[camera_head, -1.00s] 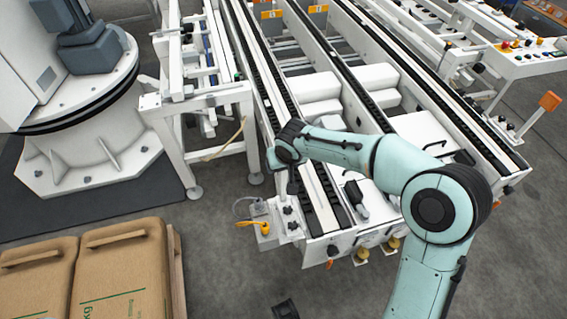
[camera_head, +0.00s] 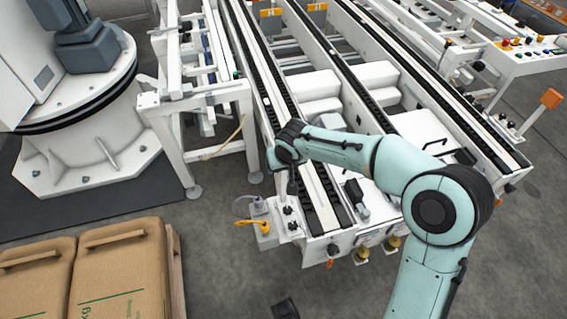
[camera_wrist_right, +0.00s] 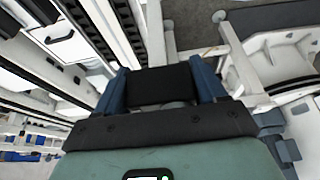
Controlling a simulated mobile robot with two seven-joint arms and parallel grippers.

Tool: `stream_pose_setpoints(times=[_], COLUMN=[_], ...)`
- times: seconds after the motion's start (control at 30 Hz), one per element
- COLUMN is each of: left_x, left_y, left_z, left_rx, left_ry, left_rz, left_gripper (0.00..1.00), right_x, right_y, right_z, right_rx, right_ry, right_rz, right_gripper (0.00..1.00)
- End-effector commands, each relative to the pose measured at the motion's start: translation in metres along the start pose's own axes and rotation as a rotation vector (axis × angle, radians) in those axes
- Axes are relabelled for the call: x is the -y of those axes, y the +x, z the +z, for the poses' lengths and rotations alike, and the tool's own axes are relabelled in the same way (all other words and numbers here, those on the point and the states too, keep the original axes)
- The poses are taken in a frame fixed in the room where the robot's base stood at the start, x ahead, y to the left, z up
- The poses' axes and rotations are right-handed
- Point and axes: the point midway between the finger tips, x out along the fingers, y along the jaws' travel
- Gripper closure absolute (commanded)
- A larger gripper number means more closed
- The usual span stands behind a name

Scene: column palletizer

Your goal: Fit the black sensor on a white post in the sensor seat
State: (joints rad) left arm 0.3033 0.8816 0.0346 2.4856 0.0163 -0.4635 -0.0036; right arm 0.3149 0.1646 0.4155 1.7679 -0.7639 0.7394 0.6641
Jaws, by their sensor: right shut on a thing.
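My right arm reaches in from the right in the head view, and its dark wrist (camera_head: 287,150) is over the near end of the left conveyor rail. The gripper itself is mostly hidden below the wrist there. In the right wrist view the two blue fingers of my right gripper (camera_wrist_right: 160,88) are shut on a black block, the black sensor (camera_wrist_right: 158,86). No white post shows clearly in that view. I cannot pick out the sensor seat for certain; small black fittings (camera_head: 288,211) sit on the white bracket at the conveyor's near end, below the wrist. My left gripper is not in view.
A grey fitting (camera_head: 258,206) and an orange connector (camera_head: 256,225) stand left of the conveyor end. A black box-shaped part (camera_head: 353,191) lies on the conveyor frame to the right. Brown sacks (camera_head: 120,265) are at the lower left. Grey floor is open between them.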

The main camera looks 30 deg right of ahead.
Motion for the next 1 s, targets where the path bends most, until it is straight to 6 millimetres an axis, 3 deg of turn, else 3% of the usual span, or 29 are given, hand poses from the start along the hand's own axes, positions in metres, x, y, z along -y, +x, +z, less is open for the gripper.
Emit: stream_pose_setpoints(times=[0.03, 1.0], left_x=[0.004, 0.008], left_y=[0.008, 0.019], left_z=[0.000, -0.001], left_rx=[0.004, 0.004], left_ry=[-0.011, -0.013], left_rz=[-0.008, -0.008], left_gripper=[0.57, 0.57], right_x=[0.000, 0.001], right_y=[0.002, 0.015], right_z=[0.000, 0.005], right_rx=[-0.002, -0.001], right_ry=[0.000, -0.001], right_rz=[0.000, 0.000], right_gripper=[0.98, 0.98])
